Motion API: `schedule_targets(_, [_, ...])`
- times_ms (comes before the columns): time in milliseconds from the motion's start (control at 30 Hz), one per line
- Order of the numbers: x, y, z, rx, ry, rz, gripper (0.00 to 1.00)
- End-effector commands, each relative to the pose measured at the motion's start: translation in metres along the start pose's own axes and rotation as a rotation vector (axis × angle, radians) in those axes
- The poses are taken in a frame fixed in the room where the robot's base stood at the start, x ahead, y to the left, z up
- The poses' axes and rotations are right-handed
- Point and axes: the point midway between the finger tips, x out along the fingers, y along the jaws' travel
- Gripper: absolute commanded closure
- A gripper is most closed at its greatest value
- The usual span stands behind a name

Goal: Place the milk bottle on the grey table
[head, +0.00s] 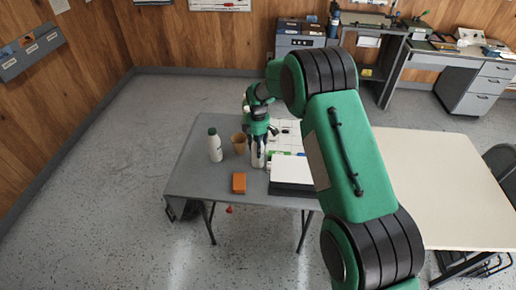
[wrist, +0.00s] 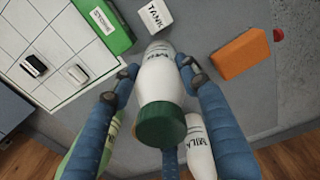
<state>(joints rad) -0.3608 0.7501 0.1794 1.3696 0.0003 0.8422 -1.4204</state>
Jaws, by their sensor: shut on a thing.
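My gripper (head: 258,142) is shut on a white bottle with a green cap (wrist: 160,85), over the grey table (head: 205,177). The bottle shows below the fingers in the head view (head: 258,158). Its label is partly legible and starts with M. It looks upright; I cannot tell whether its base touches the table. Another white bottle with a green cap (head: 214,147) stands on the table to the left. A bottle labelled MILK (wrist: 200,150) shows beside the right finger in the wrist view.
A brown cup (head: 239,143) stands left of my gripper. An orange block (head: 239,183) lies in front. A white block marked TANK (wrist: 155,15), a green box (wrist: 104,22) and a white gridded panel (wrist: 50,45) are close. A cream table (head: 430,180) adjoins at right.

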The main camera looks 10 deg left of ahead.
Motion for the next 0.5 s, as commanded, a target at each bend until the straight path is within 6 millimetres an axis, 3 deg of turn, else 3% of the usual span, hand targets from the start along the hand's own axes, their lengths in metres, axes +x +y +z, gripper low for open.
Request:
schedule_targets(167, [0.0027, 0.0002, -0.0001, 0.000, 0.000, 0.000, 0.92])
schedule_targets(200, [0.0027, -0.0001, 0.0000, 0.000, 0.000, 0.000, 0.47])
schedule_targets(267, [0.0027, -0.0001, 0.0000, 0.000, 0.000, 0.000, 0.36])
schedule_targets(500, [0.0026, -0.0002, 0.0000, 0.000, 0.000, -0.001, 0.36])
